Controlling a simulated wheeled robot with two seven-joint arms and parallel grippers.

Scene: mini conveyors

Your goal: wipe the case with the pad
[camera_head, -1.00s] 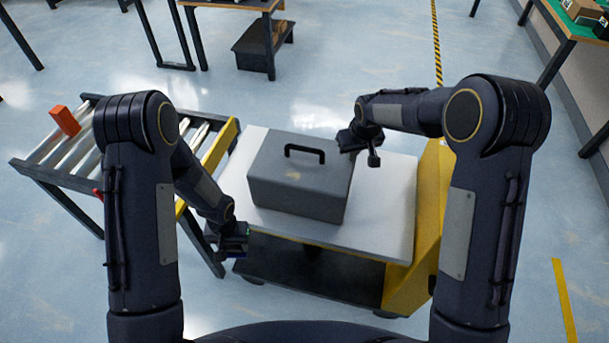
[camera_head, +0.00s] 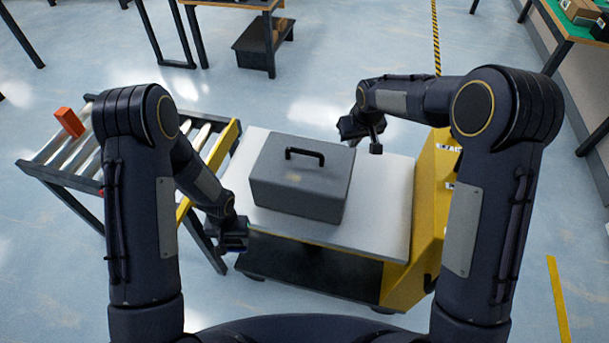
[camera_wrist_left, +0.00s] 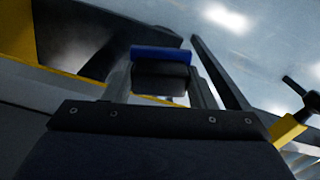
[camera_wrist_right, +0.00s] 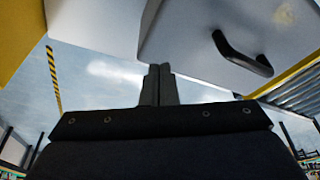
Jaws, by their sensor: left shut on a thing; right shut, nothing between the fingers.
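The grey case (camera_head: 298,190) stands shut on a white-topped cart, its black handle (camera_head: 304,153) upright. A small tan smudge (camera_head: 294,177) shows on its lid. My left gripper (camera_head: 235,241) is low at the cart's near left corner, apart from the case. It is shut on the pad, a dark block with a blue face (camera_wrist_left: 162,53), seen in the left wrist view. My right gripper (camera_head: 372,142) is shut and empty, just beyond the case's far right side. In the right wrist view, its closed fingertips (camera_wrist_right: 159,78) are near the case (camera_wrist_right: 185,30).
The cart's white top (camera_head: 385,200) is bare right of the case, with a yellow upright (camera_head: 425,225) at its right end. A roller conveyor (camera_head: 60,165) bearing an orange block (camera_head: 69,122) stands to the left.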

